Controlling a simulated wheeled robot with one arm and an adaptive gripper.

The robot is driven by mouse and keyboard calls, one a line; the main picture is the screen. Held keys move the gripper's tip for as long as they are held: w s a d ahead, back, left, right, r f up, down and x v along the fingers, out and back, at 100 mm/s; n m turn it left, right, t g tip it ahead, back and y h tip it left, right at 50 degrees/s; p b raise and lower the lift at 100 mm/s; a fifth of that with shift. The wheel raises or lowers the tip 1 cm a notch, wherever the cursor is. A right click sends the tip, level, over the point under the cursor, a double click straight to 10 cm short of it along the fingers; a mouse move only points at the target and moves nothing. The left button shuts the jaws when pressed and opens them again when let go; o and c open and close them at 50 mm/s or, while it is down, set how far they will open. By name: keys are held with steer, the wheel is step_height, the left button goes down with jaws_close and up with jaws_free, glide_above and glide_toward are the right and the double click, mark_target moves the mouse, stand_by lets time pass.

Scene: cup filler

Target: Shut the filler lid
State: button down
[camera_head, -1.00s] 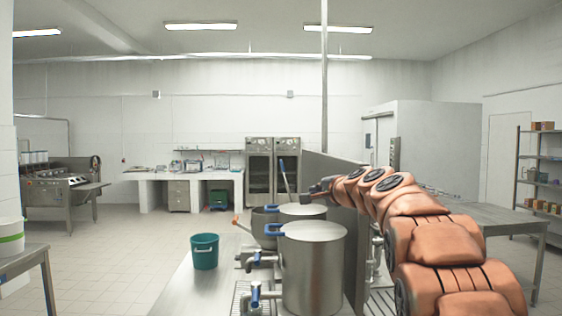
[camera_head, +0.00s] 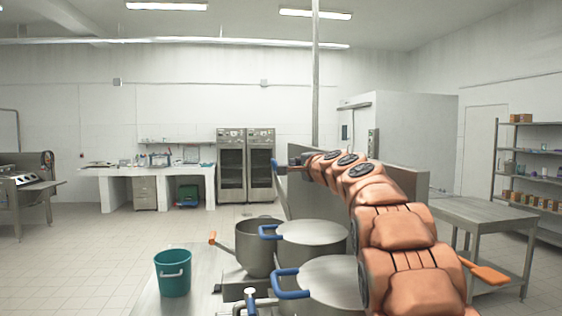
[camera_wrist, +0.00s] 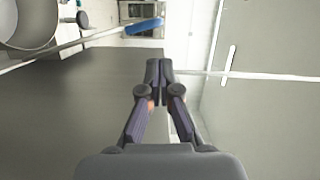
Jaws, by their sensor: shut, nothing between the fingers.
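My gripper (camera_head: 287,168) is at the tip of the orange arm, above and behind the metal vessels. The wrist view shows its two fingers (camera_wrist: 158,66) together and empty. A thin rod with a blue grip (camera_head: 276,167) stands close to the gripper's left; I cannot tell if they touch. In the wrist view the blue grip (camera_wrist: 143,27) is beyond the fingertips, apart from them in the picture. An open-topped steel pot (camera_head: 257,250) is below the rod. Two vessels with flat tops (camera_head: 318,232) and blue handles (camera_head: 290,283) stand nearer. I cannot tell which piece is the filler lid.
A teal bucket (camera_head: 172,277) is left of the vessels. An orange handle (camera_head: 212,238) sticks up beside the pot. A grey panel (camera_head: 402,160) stands behind the arm. A steel table (camera_head: 480,211) is at right. The tiled floor at left is clear.

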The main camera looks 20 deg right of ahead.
steer(key=w+p, duration=0.6)
steer(key=w, duration=0.3)
steer(key=shift+w+a+p, duration=0.25)
steer(key=shift+w+p, duration=0.15)
steer(key=shift+a+f, duration=0.1)
stand_by(0.4)
